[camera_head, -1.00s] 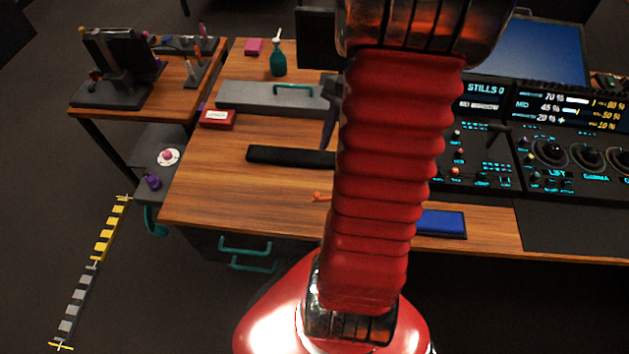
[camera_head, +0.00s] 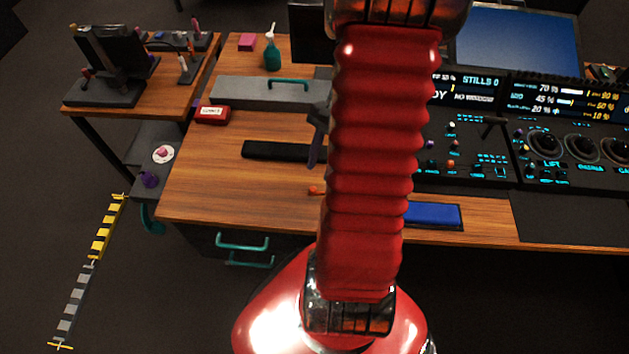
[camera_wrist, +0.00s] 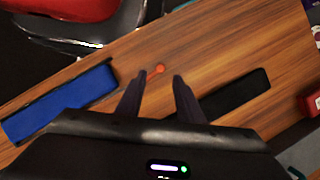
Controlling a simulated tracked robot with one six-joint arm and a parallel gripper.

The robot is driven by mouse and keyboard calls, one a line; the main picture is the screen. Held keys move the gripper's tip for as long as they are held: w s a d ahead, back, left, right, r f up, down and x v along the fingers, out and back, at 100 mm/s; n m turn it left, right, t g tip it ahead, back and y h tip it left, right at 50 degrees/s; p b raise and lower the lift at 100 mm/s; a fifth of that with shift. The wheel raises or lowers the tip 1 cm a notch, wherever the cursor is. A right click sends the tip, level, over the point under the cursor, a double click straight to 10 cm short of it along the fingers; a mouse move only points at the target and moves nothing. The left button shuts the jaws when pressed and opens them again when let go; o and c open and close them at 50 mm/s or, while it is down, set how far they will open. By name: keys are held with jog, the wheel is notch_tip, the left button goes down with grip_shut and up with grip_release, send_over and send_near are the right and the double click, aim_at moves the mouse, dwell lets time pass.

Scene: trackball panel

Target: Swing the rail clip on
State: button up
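I cannot tell for sure which thing is the rail clip. A small orange-red piece (camera_head: 313,190) lies on the wooden desk near its front edge, left of my arm. It also shows in the wrist view (camera_wrist: 158,69), just beyond and between my fingertips. My gripper (camera_wrist: 159,77) is open and empty, its two dark fingers spread apart. In the head view one dark finger (camera_head: 317,138) shows left of my red arm; the rest of the gripper is hidden behind the arm.
A black bar (camera_head: 272,151) lies behind the orange piece, and a blue pad (camera_head: 434,214) lies right of my arm. A grey case (camera_head: 245,93), a red box (camera_head: 212,114) and a green spray bottle (camera_head: 272,55) stand farther back. The control panel (camera_head: 480,160) fills the right.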

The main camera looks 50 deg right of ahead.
aim_at(313, 188)
jog(key=x, duration=0.6)
jog(key=shift+c, duration=0.7)
grip_shut()
jog(key=shift+a, duration=0.2)
jog(key=shift+d, duration=0.2)
